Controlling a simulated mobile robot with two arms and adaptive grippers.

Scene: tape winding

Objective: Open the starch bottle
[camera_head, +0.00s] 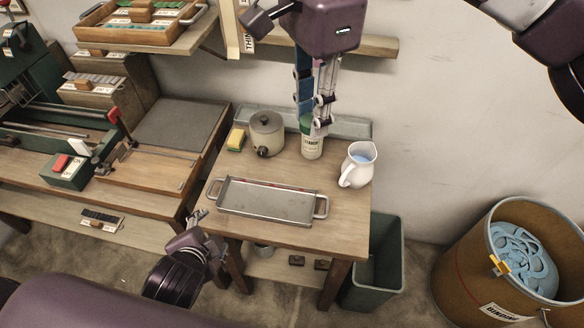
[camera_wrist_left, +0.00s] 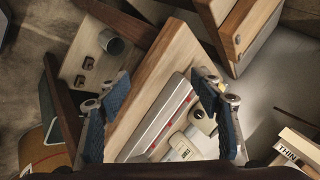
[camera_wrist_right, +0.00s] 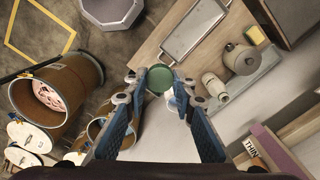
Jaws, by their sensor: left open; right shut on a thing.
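The starch bottle (camera_head: 312,147), pale with a label, stands upright at the back of the wooden table. In the right wrist view it stands (camera_wrist_right: 215,86) apart from my fingers. My right gripper (camera_head: 320,120) points down and overlaps the bottle's top in the head view. In the right wrist view (camera_wrist_right: 158,90) its fingers are shut on a round green cap (camera_wrist_right: 158,79), which appears separate from the bottle. The underside of the cap is hidden. My left gripper (camera_head: 192,220) is open and empty, off the table's front left corner; its spread fingers show in the left wrist view (camera_wrist_left: 160,115).
On the table (camera_head: 345,208) are a metal tray (camera_head: 265,203), a lidded pot (camera_head: 267,133), a yellow sponge (camera_head: 236,139) and a white pitcher (camera_head: 358,166) beside the bottle. A green bin (camera_head: 388,262) stands at the table's right. A large barrel (camera_head: 470,262) is further right.

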